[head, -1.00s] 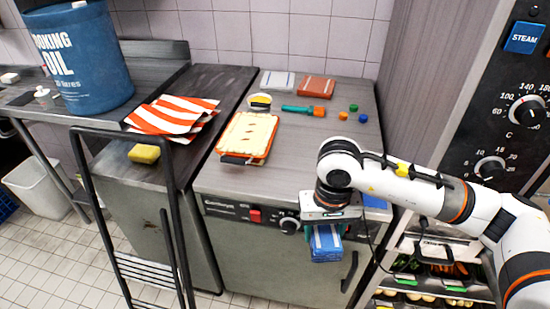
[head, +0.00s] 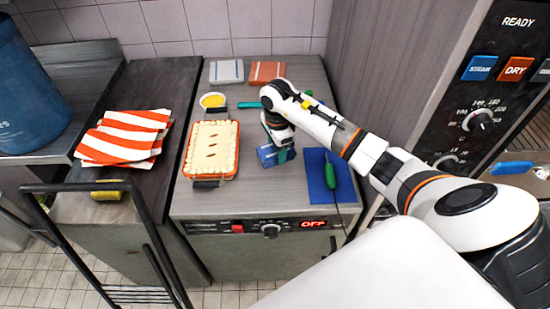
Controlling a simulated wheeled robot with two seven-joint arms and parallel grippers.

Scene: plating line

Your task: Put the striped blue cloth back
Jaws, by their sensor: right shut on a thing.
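The striped blue cloth (head: 267,157) is a small folded blue bundle; its stripes are hard to make out now. My right gripper (head: 279,152) is shut on it, pointing down, at the worktop (head: 250,205) just right of the pie dish. I cannot tell whether the cloth touches the worktop. The gripper and wrist hide part of it. My left gripper is not in view.
A pie in an orange dish (head: 186,163) stands left of the cloth. A blue mat (head: 316,188) with a green-handled tool (head: 330,174) lies to the right. Orange-striped cloths (head: 125,138) lie left.

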